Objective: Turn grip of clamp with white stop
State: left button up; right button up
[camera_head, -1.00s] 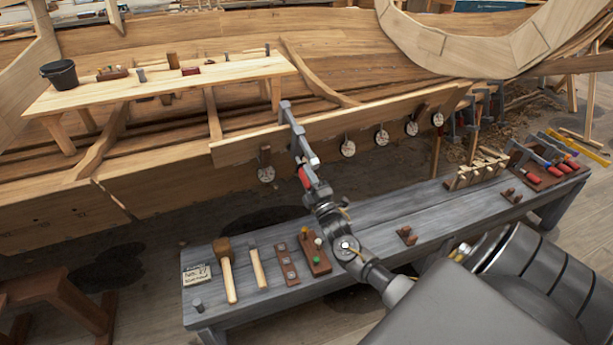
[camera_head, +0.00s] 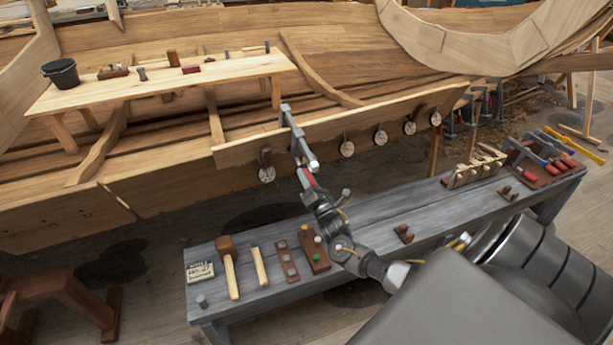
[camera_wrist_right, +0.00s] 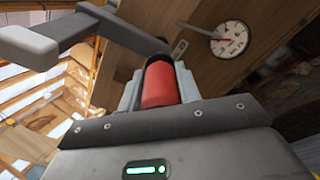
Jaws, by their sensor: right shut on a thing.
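A grey metal bar clamp (camera_head: 297,138) sits at the top edge of the hull's upper plank (camera_head: 355,117). Its red grip (camera_head: 307,179) points down toward me. My right gripper (camera_head: 308,186) is shut around this grip. In the right wrist view the red grip (camera_wrist_right: 160,84) stands between the two fingers, with the grey clamp bar (camera_wrist_right: 85,27) beyond it. I cannot make out a white stop on the held clamp. A brown block (camera_head: 319,263) on the bench carries small yellow, white and green knobs. My left gripper is not in view.
White round dials (camera_head: 347,148) hang in a row along the plank, one (camera_wrist_right: 231,40) close to the clamp. The bench's middle is mostly bare.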

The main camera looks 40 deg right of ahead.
jog(key=shift+n, duration=0.7)
jog(key=o, duration=1)
jog(key=shift+w, duration=0.1)
jog(key=b+v, duration=0.1)
jog(key=v, duration=1)
jog(key=shift+r, duration=0.15)
